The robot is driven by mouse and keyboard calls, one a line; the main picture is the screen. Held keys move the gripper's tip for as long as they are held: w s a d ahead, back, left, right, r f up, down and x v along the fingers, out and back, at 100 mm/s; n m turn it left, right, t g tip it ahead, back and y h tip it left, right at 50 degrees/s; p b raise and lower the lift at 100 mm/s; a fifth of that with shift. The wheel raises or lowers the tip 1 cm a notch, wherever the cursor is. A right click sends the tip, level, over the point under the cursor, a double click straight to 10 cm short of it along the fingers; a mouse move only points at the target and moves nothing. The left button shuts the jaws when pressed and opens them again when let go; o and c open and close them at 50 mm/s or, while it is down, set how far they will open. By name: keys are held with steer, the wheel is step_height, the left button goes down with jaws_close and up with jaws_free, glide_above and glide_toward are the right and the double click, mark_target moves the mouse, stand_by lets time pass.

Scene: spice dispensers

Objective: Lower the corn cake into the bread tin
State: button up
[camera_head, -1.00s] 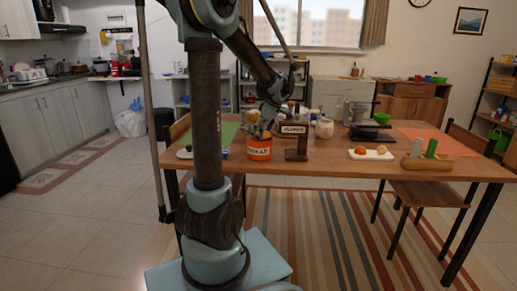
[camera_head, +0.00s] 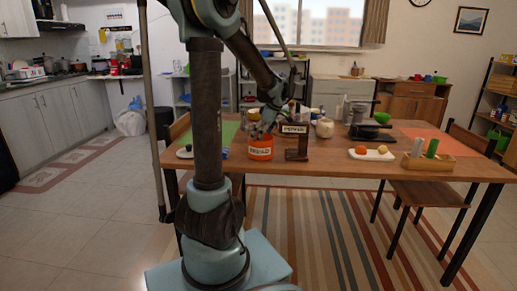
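The bread tin (camera_head: 260,149) is an orange-red container with a white label reading BREAD. It stands upright on the near side of the wooden table, left of the middle. My gripper (camera_head: 262,130) points down at the tin's mouth, and its fingertips are at or just inside the rim. The view is too small to show whether the fingers are open or shut. I cannot make out the corn cake; the tin's wall or the fingers may hide it.
A dark wooden stand with a lettered sign (camera_head: 295,141) is close to the tin's right. A cream jar (camera_head: 325,128) is behind it. A white plate (camera_head: 371,155) with small round foods and a wooden caddy (camera_head: 428,162) are farther right. The table's front middle has free room.

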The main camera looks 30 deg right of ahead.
steer(key=o, duration=1.3)
steer(key=shift+s+d+f, duration=0.1)
steer(key=shift+s+f, duration=0.15)
steer(key=shift+f, duration=0.05)
steer(key=shift+s+d+r, duration=0.15)
steer(key=shift+d+r, duration=0.1)
steer(key=shift+r, duration=0.3)
steer(key=v, duration=1.1)
steer(key=shift+w+a, duration=0.2)
steer(key=shift+w, duration=0.1)
steer(key=s+a+f+m+g+h, duration=0.1)
steer(key=a+f+m, duration=0.1)
steer(key=a, duration=1.1)
steer(key=a+f+m+g, duration=0.1)
steer(key=a+f, duration=0.2)
steer(key=a, duration=0.9)
steer(key=s+a+f+m+h, duration=0.1)
steer(key=s+a+f+m, duration=0.2)
steer(key=s+a+f, duration=1)
steer(key=shift+s+a+f+m+h, duration=0.2)
steer(key=shift+a+f+m+h, duration=0.15)
steer(key=shift+a, duration=0.45)
